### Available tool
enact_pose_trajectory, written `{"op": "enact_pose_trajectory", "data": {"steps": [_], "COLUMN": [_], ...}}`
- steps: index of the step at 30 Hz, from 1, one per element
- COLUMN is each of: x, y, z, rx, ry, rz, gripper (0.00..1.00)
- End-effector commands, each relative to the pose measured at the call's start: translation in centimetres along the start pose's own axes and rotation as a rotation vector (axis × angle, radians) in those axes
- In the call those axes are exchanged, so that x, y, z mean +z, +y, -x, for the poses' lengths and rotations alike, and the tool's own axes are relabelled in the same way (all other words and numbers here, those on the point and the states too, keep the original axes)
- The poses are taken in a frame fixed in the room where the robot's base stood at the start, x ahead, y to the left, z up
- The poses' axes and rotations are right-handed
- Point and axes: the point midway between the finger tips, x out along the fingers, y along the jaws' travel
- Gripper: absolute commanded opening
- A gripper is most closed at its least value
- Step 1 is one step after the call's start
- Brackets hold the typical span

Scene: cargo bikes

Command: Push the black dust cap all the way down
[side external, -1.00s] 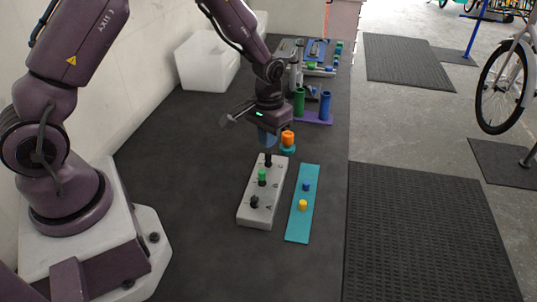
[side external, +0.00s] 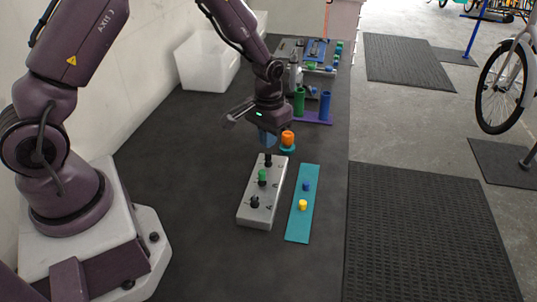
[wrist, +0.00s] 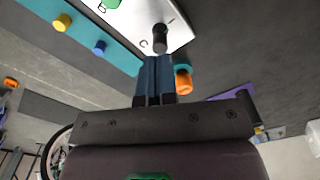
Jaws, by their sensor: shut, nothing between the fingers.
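A light grey block (side external: 247,212) marked with letters lies on the dark bench. A black cap-like piece (side external: 268,161) stands upright at its far end, by the letter C; it also shows in the wrist view (wrist: 160,38). A green cap (side external: 262,175) stands in the middle and another black piece (side external: 255,201) at the near end, by A. My gripper (side external: 267,146) points down just above the far black piece. Its blue fingers (wrist: 155,62) are shut and empty. Whether the fingertips touch the piece, and how far down it sits, I cannot tell.
A teal strip (side external: 297,232) with a blue cap (side external: 306,186) and a yellow cap (side external: 303,205) lies right of the block. An orange cap (side external: 287,137) on a teal base stands close to my gripper. Green and blue tubes (side external: 299,101) stand behind. The bench left of the block is clear.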

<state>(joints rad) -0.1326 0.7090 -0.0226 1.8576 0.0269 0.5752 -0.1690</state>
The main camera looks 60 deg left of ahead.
Motion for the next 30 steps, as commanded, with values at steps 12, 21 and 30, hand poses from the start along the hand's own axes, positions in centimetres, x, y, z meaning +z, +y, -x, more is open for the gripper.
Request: {"op": "enact_pose_trajectory", "data": {"steps": [12, 21, 30], "x": [0.0, 0.0, 0.0], "y": [0.0, 0.0, 0.0], "z": [-0.9, -2.0, -2.4], "rx": [0.0, 0.0, 0.0], "ry": [-0.001, 0.0, -0.001], "rz": [0.0, 0.0, 0.0], "gripper": [0.0, 0.0, 0.0]}}
